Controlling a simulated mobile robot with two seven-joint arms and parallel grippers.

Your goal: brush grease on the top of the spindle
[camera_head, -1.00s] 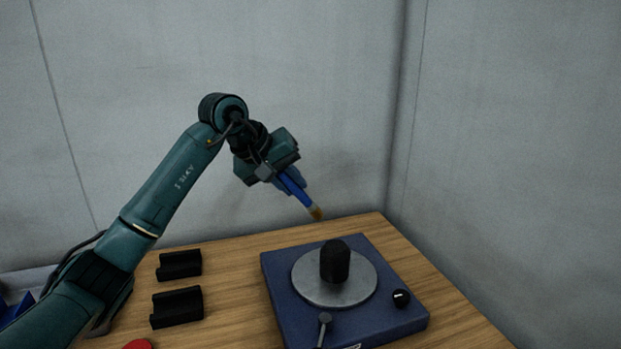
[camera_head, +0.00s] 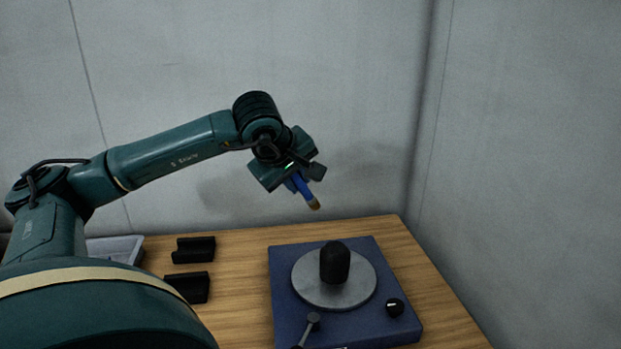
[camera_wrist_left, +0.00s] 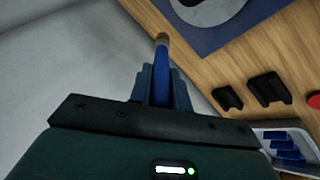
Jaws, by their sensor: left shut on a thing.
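My left gripper (camera_head: 299,183) is shut on a blue brush (camera_head: 306,193) with a tan tip, held tilted downward in the air. The brush also shows between the fingers in the left wrist view (camera_wrist_left: 161,72). The black, round-topped spindle (camera_head: 335,262) stands upright on a grey metal disc (camera_head: 312,290) on a blue base (camera_head: 290,322). The brush tip is above and behind the spindle, apart from it. I cannot tell whether the tip carries grease. My right gripper is not in view.
Two black holders (camera_head: 193,250) stand on the wooden table (camera_head: 240,262) left of the base. A grey tray (camera_head: 116,248) is partly hidden by my arm; the wrist view shows blue items (camera_wrist_left: 286,150) in it. A black knob (camera_head: 394,307) and a lever (camera_head: 313,321) stick up from the base.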

